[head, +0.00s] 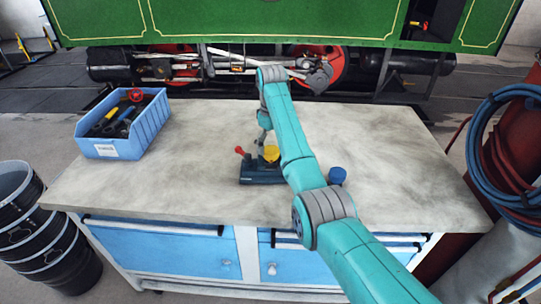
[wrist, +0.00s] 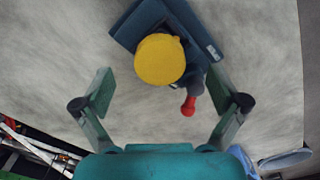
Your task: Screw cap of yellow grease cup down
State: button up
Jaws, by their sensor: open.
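The yellow grease cup cap (wrist: 159,60) shows from above in the wrist view, round and on a dark blue block (wrist: 205,32). A red knob (wrist: 188,107) sticks out from the block near the cap. In the head view the yellow cap (head: 271,153) is partly behind my arm, on the dark blue block (head: 258,177) with the red knob (head: 239,150) at its left. My gripper (wrist: 160,88) is open and empty above the bench, its fingers spread to either side and a little short of the cap.
The grey workbench (head: 390,160) is mostly clear. A blue bin (head: 122,125) of tools stands at the back left. A blue cap (head: 337,175) sits to the right of my arm. A green steam tram (head: 230,22) stands behind the bench.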

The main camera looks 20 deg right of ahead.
jog(key=shift+r, duration=1.7)
jog(key=shift+r, duration=0.15)
jog(key=c, duration=0.4)
notch_tip(320, 180, up, 4)
jog(key=shift+f, duration=1.9)
jog(key=shift+f, duration=0.1)
jog(key=shift+f, duration=2.65)
